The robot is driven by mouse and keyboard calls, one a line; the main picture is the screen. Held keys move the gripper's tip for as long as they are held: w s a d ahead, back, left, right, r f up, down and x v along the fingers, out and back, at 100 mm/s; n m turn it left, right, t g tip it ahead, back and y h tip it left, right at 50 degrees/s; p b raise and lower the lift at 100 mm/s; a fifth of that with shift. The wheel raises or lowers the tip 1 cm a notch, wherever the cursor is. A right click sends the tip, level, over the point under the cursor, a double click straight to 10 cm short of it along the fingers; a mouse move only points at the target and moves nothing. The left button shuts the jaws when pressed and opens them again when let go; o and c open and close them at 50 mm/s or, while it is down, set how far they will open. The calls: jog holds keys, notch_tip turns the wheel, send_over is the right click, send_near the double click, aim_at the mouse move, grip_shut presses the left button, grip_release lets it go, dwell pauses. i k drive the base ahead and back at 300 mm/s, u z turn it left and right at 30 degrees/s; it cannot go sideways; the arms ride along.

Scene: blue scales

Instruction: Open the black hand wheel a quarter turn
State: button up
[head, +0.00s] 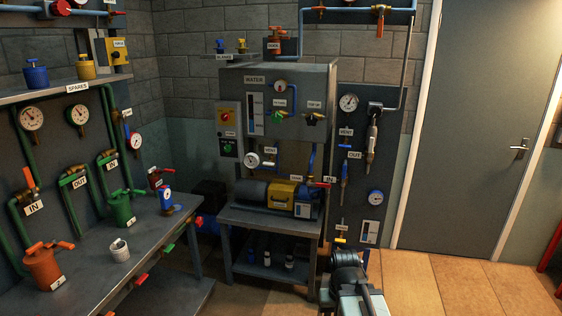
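A small black hand wheel (313,118) shows on the front of the grey WATER cabinet (318,82), at its right side under a small label that is hard to read. Its exact turn angle is too small to tell. My arm (352,284) shows at the bottom, right of the middle, low in front of the panel and well apart from the wheel. The dark end of my arm (347,259) faces away, and I cannot make out any fingers or whether they hold something.
A green hand wheel (277,117) sits left of the black one. A pump with a yellow box (283,194) stands on the table (262,219) below. A workbench (150,240) with several canisters fills the left. Tiled floor (450,285) is clear before the door (478,120).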

aim_at(311, 119)
jog(key=z, duration=0.05)
jog(key=i, duration=0.25)
jog(key=z, duration=1.5)
jog(key=i, duration=1.4)
jog(key=u, duration=3.5)
jog(key=i, duration=1.05)
